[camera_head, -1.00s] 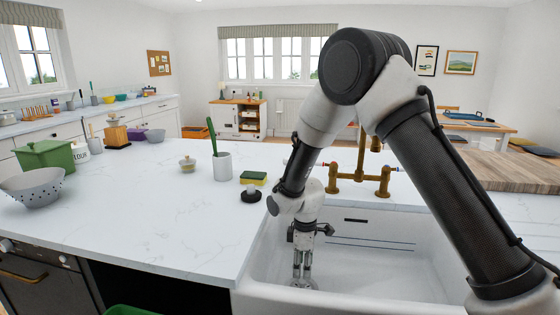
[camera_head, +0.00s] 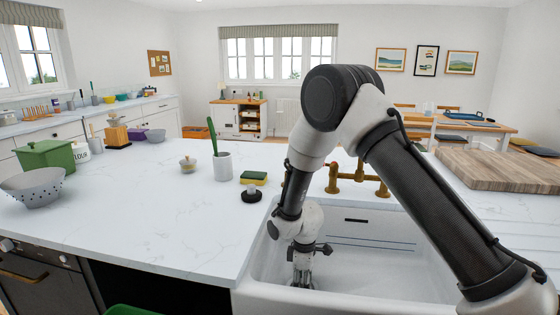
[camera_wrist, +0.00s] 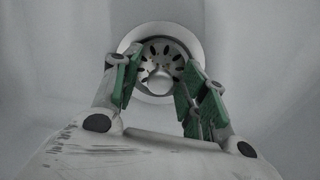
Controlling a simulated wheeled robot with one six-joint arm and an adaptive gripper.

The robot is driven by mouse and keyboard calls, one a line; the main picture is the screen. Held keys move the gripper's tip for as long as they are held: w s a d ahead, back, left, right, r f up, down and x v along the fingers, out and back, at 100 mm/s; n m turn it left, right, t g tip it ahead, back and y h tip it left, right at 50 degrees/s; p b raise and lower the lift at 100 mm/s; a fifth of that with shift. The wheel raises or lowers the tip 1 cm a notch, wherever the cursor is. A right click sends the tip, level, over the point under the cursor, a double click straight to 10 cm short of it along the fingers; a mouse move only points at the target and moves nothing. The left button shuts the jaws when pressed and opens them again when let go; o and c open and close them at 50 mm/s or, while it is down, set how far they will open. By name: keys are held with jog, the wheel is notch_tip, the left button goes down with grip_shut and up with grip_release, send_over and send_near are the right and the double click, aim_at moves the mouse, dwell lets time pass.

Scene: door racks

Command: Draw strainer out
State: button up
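In the wrist view, the strainer (camera_wrist: 161,76) is a round metal disc with dark slots and a central knob. It sits inside the pale ring of the drain (camera_wrist: 196,43) in the sink floor. My gripper (camera_wrist: 160,84) is open, with its green-padded fingers apart on either side of the strainer in this view. I cannot tell whether the fingers touch it. In the head view my gripper (camera_head: 302,281) points down inside the white sink (camera_head: 385,268), near its left wall. The strainer is not clearly visible there.
A brass tap (camera_head: 357,181) stands behind the sink. A sponge (camera_head: 253,177), a dark round brush (camera_head: 251,194) and a white pot (camera_head: 222,166) are on the counter to the left. A wooden board (camera_head: 497,168) lies to the right.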

aim_at(302, 280)
grip_shut()
jog(key=shift+r, duration=2.6)
